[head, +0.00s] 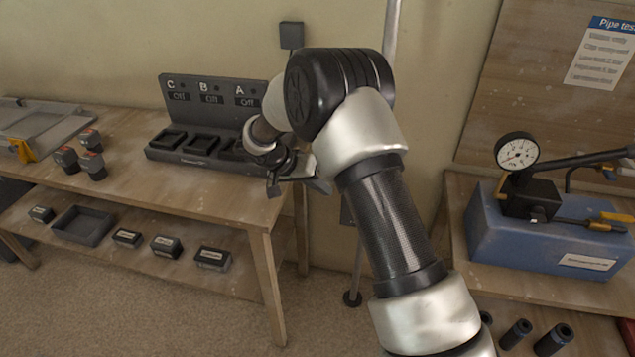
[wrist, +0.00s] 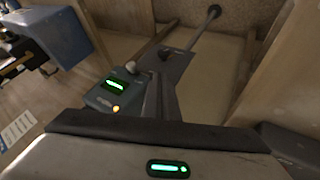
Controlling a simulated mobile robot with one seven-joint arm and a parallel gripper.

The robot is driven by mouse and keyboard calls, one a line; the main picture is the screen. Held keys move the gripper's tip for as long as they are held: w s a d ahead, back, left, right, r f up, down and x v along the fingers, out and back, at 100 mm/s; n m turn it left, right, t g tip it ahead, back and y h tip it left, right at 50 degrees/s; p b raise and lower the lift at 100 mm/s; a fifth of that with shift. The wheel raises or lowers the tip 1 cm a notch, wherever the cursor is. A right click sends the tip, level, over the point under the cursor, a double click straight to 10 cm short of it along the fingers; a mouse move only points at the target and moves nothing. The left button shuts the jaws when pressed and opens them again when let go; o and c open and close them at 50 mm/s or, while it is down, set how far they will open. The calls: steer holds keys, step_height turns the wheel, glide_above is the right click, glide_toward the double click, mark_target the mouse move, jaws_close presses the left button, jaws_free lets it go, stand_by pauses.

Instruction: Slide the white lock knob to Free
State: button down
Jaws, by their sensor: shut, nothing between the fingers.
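In the wrist view, the white lock knob (wrist: 131,66) sits at the far end of a small dark grey device (wrist: 98,99). The device has a lit green display and a yellow button. My shut, empty gripper (wrist: 157,88) is just right of the device in that view; I cannot tell whether it touches it. In the head view, my gripper (head: 316,184) is at the right end of the wooden bench, and the knob is hidden behind my arm. The lettering by the knob is too small to read.
A pole with a round foot (head: 352,298) stands behind my arm. The wooden bench (head: 130,180) on the left carries a charger-like rack (head: 190,158) marked C, B, A. On the right, a blue pump (head: 570,235) with a gauge (head: 516,151) stands on another bench.

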steer(key=d+f+p, duration=0.1)
steer(key=d+f, duration=0.1)
steer(key=d, duration=0.4)
steer(key=shift+d+f, duration=0.25)
steer(key=shift+f, duration=0.05)
steer(key=shift+s+d+b, duration=0.25)
steer(key=shift+d+b, duration=0.4)
steer(key=shift+s+d+b, duration=0.25)
steer(key=shift+d+b, duration=0.35)
steer(key=shift+d, duration=0.05)
steer(key=shift+f, duration=0.1)
